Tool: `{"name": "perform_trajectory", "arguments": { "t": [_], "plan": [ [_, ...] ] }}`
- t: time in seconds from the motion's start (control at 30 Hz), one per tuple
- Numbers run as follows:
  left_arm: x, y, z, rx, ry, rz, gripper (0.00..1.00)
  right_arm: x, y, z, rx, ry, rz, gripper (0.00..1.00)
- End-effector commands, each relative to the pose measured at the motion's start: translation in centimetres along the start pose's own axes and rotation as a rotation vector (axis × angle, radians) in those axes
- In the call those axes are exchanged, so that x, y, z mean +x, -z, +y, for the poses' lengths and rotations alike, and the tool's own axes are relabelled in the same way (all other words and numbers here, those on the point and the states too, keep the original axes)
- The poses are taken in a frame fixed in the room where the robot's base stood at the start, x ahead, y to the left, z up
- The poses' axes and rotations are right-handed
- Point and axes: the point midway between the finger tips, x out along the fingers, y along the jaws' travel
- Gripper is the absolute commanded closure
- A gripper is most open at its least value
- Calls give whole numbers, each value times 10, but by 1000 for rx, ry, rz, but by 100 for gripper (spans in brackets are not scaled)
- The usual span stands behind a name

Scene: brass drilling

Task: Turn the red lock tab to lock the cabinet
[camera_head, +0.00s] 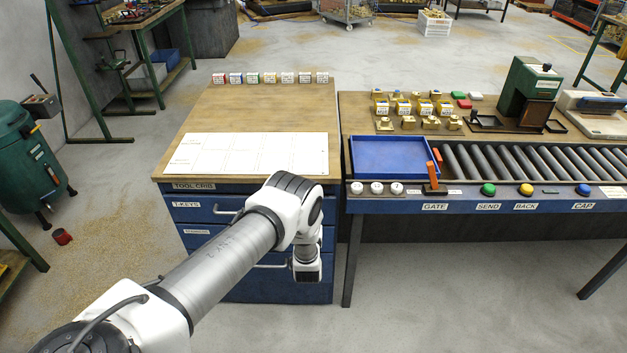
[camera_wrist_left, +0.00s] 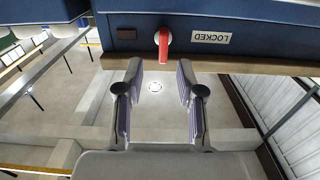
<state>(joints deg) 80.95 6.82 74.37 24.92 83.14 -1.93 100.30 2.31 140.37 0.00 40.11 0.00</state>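The red lock tab (camera_wrist_left: 163,46) shows in the left wrist view on a blue cabinet face (camera_wrist_left: 185,22), its length running up and down in the picture. A white LOCKED label (camera_wrist_left: 210,38) is to its right, upside down. My left gripper (camera_wrist_left: 159,72) is open, its two fingers on either side below the tab, with nothing between them. I cannot tell whether they touch it. In the head view my left arm reaches the front of the blue drawer cabinet (camera_head: 258,188); its wrist hides part of the drawers, and the tab and fingertips are hidden. My right gripper is not in view.
The wooden top (camera_head: 265,108) carries a white sheet (camera_head: 245,154) and a row of small blocks. A roller bench with a blue tray (camera_head: 388,160) adjoins it at right. Drawer handles (camera_head: 226,210) stick out of the cabinet. The floor before it is clear.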

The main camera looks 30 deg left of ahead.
Motion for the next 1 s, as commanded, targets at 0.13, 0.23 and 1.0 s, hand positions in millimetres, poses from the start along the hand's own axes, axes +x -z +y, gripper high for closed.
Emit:
{"name": "perform_trajectory", "arguments": {
  "t": [0.13,0.23,1.0],
  "plan": [
    [21,2,-2,-4,6,13,62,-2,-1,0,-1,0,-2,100],
    [40,1,-1,-3,4,13,62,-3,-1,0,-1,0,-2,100],
    [77,0,0,-2,1,7,100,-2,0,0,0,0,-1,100]
  ]
}}
